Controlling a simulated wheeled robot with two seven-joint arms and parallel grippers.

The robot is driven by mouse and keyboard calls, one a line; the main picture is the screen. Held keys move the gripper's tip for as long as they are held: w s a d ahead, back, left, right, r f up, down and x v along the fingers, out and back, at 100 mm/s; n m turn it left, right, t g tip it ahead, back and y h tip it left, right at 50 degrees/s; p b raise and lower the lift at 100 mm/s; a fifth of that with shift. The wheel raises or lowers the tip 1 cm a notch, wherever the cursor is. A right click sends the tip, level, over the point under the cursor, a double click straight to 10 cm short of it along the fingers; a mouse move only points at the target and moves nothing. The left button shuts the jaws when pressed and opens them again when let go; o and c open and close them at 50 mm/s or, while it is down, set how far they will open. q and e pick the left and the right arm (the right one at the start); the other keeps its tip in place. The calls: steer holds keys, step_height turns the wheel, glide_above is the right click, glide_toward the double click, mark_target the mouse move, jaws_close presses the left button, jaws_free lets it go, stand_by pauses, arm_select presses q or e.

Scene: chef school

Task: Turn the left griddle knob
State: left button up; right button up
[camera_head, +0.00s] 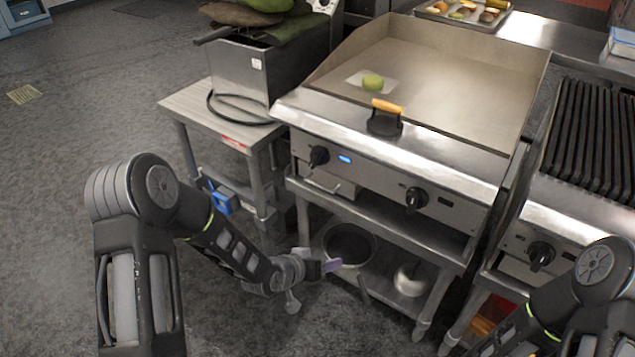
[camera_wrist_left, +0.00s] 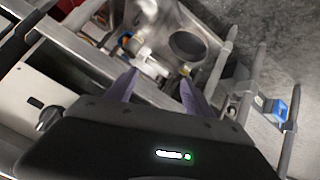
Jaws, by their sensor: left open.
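The left griddle knob (camera_head: 319,156) is black and sits on the steel front panel of the griddle (camera_head: 440,80), left of a lit blue display. In the wrist view it does not show. My left gripper (camera_head: 325,267) is below the knob, in front of the lower shelf, and apart from the griddle. In the left wrist view, the purple fingers of the left gripper (camera_wrist_left: 160,76) are spread with nothing held between them. My right arm enters at the lower right; its gripper is out of frame.
The right griddle knob (camera_head: 414,198) also shows in the wrist view (camera_wrist_left: 47,117). A press with a wooden handle (camera_head: 386,118) stands at the griddle's front. A fryer (camera_head: 260,70) stands left on a side table (camera_head: 195,102). Pots (camera_head: 410,280) sit below. A grill (camera_head: 592,140) is right.

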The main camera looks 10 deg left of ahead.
arm_select(q)
steer(key=w+a+r+m+t+b, duration=0.1)
steer(key=w+a+r+t+b, duration=0.15)
steer(key=w, duration=0.25)
steer(key=w+a+r+m+t+b, duration=0.1)
steer(key=w+a+r+t+b, duration=0.1)
steer(key=w+a+b, duration=0.3)
steer(key=m+t+h+b, duration=0.2)
steer(key=m+t+b, duration=0.1)
steer(key=b, duration=0.1)
glide_toward(312, 164)
steer(key=x, duration=0.4)
steer(key=shift+w+d+f, duration=0.15)
steer(key=shift+w, duration=0.15)
steer(key=shift+r, duration=0.3)
arm_select(e)
step_height(312, 164, down, 15)
steer(key=shift+w+d+r, duration=0.2)
steer(key=shift+w+d, duration=0.05)
arm_select(q)
steer(key=shift+b+x, duration=0.45)
steer(key=shift+x, duration=3.4)
arm_select(e)
steer(key=shift+w+d+f, duration=0.15)
steer(key=shift+f, duration=0.4)
arm_select(q)
steer(key=c, duration=1.1)
